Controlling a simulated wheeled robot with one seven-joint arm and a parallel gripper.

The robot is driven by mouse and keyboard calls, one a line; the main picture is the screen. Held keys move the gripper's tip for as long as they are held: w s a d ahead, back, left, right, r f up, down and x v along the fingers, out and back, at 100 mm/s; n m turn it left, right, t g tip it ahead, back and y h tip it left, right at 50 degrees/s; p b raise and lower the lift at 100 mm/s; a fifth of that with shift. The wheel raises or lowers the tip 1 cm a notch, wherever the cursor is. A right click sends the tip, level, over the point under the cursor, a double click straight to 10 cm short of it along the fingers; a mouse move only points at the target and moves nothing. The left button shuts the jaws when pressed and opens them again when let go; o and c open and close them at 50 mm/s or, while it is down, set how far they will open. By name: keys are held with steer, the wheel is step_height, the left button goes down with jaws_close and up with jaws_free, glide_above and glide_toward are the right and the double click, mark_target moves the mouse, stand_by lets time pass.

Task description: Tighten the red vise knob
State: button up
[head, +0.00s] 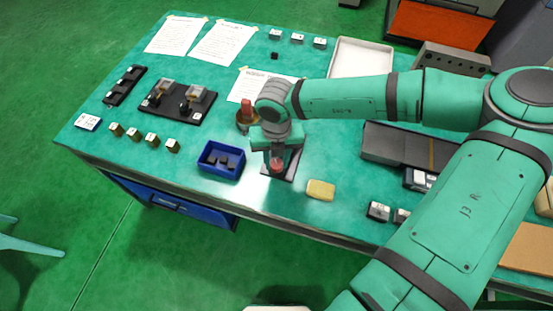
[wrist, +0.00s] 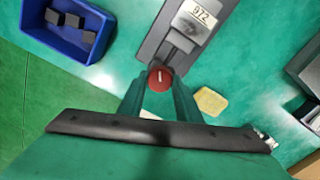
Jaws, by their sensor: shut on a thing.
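The red vise knob (wrist: 160,78) sits at the near end of the grey vise (wrist: 152,45), which carries a block labelled 972 (wrist: 199,17). My gripper (wrist: 160,90) is over the knob, with one finger on each side, and is shut on it. In the head view my gripper (head: 277,163) points down at the red knob (head: 277,169) near the table's front edge. My wrist and fingers hide most of the vise there.
A blue bin (head: 221,160) with dark blocks stands just left of the vise. A yellow sponge-like block (head: 320,190) lies to the right. Several small labelled blocks, a black fixture plate (head: 178,103), paper sheets (head: 222,42) and a white tray (head: 361,58) are on the green table.

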mark_target(276, 164)
steer(key=shift+o, duration=0.2)
steer(key=shift+a+m, duration=0.1)
steer(key=shift+m, duration=0.2)
steer(key=shift+c, duration=0.2)
steer(key=o, duration=1.1)
steer(key=shift+r, duration=0.1)
step_height(276, 164, up, 11)
steer(key=shift+f, duration=0.2)
